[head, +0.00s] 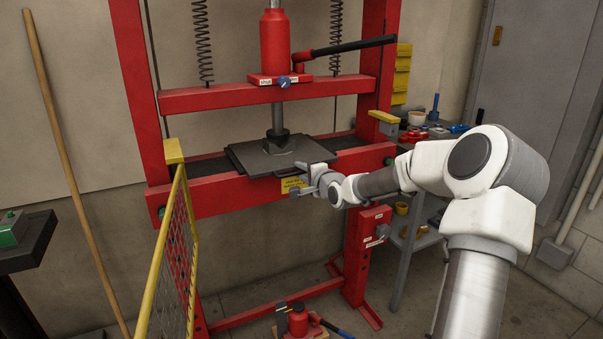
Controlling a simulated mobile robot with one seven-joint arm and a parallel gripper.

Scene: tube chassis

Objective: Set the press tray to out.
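The press tray (246,158) is a dark flat plate on the red press bed, under the press ram (278,138). Its front edge reaches over the front of the red beam. My gripper (304,180) is at the tray's front right edge, beside a small yellow label on the beam. The fingers are small and overlap the tray edge in the view. I cannot tell whether they touch it or are shut on anything. Any handle there is hidden or too small to make out.
The red press frame (230,98) stands around the tray. A yellow mesh guard (176,262) stands at the front left. A wooden pole (75,170) leans on the wall. A grey shelf cart (408,245) is right of the press, and a red jack (298,322) is on the floor.

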